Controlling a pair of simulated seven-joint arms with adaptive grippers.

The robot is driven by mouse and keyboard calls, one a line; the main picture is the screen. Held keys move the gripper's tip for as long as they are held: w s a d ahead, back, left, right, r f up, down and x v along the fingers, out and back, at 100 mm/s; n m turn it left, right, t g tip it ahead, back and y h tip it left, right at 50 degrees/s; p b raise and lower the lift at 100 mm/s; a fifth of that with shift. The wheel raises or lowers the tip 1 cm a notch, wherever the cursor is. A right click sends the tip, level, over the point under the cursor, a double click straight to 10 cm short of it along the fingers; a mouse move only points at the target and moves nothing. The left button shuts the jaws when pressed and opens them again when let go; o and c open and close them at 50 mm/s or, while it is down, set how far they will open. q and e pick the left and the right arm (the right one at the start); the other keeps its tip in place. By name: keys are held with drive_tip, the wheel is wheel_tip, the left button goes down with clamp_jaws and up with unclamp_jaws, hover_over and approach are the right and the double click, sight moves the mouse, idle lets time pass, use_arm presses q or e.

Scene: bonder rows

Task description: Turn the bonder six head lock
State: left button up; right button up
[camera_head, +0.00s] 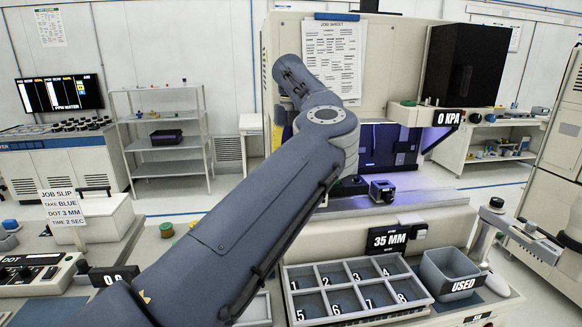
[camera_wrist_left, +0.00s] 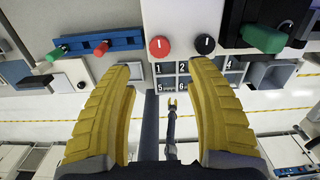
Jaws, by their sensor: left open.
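In the left wrist view, my left gripper (camera_wrist_left: 165,105) shows two yellow fingers spread wide with nothing between them. Beyond the fingertips are a round red knob (camera_wrist_left: 159,46) and a round black knob (camera_wrist_left: 205,44) with a white mark, on the pale machine front. A green handle (camera_wrist_left: 264,38) sticks out from a dark block at the right. No label shows which of these is the head lock.
A blue rail (camera_wrist_left: 105,43) with a green and a red handle is at the wrist view's left. In the head view, a numbered tray (camera_head: 428,302) and the USED bin (camera_head: 449,271) stand in front. A 0 KPA display (camera_head: 447,118) juts out at the right.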

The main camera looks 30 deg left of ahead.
use_arm(q)
drive_tip(key=shift+r, duration=0.8)
